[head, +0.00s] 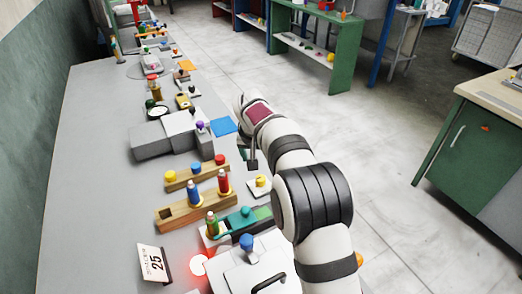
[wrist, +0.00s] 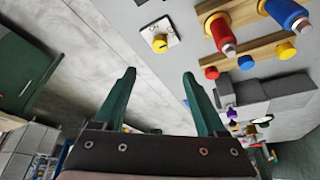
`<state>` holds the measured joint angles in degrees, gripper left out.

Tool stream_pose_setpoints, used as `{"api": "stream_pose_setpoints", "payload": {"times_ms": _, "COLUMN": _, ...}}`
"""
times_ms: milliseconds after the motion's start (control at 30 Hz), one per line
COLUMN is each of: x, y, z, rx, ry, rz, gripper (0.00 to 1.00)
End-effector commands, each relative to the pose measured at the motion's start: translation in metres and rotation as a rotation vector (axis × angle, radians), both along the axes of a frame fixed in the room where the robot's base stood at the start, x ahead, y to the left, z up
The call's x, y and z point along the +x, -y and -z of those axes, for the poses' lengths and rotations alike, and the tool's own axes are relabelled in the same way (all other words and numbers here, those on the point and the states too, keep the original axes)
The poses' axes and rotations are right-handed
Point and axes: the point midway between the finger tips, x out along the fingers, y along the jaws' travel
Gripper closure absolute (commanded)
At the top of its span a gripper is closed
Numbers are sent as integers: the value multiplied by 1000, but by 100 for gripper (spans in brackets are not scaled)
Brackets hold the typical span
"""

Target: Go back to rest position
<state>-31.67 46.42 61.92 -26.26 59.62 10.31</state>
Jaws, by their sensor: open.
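My gripper (wrist: 158,85) is open and empty in the wrist view, with its two dark green fingers spread apart. In the head view my white and black arm reaches forward along the right edge of the grey table (head: 85,170). There my gripper (head: 250,160) is mostly hidden by the arm, and only a small dark part shows at the table's edge. In the wrist view nothing lies between the fingers but grey floor and a strip of table edge.
Wooden racks (head: 195,208) with coloured bottles and knobs stand left of my arm. A grey block machine (head: 165,135), a yellow button plate (head: 260,184) and a calendar (head: 153,262) are on the table. The floor (head: 400,150) right of the table is clear; a green cabinet (head: 480,150) stands beyond.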

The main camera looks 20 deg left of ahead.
Motion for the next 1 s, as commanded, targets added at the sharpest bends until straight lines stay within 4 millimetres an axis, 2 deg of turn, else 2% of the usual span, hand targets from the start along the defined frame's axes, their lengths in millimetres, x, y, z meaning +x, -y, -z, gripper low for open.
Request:
{"api": "stream_pose_setpoints", "payload": {"times_ms": 167, "x": -2, "y": 5, "z": -4, "rx": 1, "ry": -4, "rz": 9, "gripper": 26}}
{"api": "stream_pose_setpoints", "payload": {"times_ms": 267, "x": -20, "y": 47, "z": -29, "rx": 8, "ry": -44, "rz": 73, "gripper": 26}}
{"api": "stream_pose_setpoints", "payload": {"times_ms": 367, "x": -75, "y": 122, "z": -64, "rx": 29, "ry": -131, "rz": 196, "gripper": 26}}
{"api": "stream_pose_setpoints", "payload": {"times_ms": 400, "x": -106, "y": 151, "z": -74, "rx": 40, "ry": -172, "rz": 249, "gripper": 26}}
{"api": "stream_pose_setpoints", "payload": {"times_ms": 433, "x": -132, "y": 170, "z": -80, "rx": 51, "ry": -203, "rz": 289, "gripper": 26}}
{"api": "stream_pose_setpoints", "payload": {"times_ms": 467, "x": -159, "y": 188, "z": -83, "rx": 63, "ry": -232, "rz": 329, "gripper": 26}}
{"api": "stream_pose_setpoints", "payload": {"times_ms": 500, "x": -196, "y": 208, "z": -85, "rx": 81, "ry": -271, "rz": 379, "gripper": 26}}
{"api": "stream_pose_setpoints", "payload": {"times_ms": 600, "x": -283, "y": 239, "z": -76, "rx": 128, "ry": -357, "rz": 490, "gripper": 26}}
{"api": "stream_pose_setpoints", "payload": {"times_ms": 700, "x": -347, "y": 250, "z": -59, "rx": 171, "ry": -419, "rz": 571, "gripper": 26}}
{"api": "stream_pose_setpoints", "payload": {"times_ms": 800, "x": -382, "y": 251, "z": -46, "rx": 197, "ry": -455, "rz": 613, "gripper": 26}}
{"api": "stream_pose_setpoints", "payload": {"times_ms": 900, "x": -394, "y": 251, "z": -41, "rx": 206, "ry": -468, "rz": 627, "gripper": 26}}
{"api": "stream_pose_setpoints", "payload": {"times_ms": 1000, "x": -394, "y": 251, "z": -40, "rx": 205, "ry": -470, "rz": 627, "gripper": 26}}
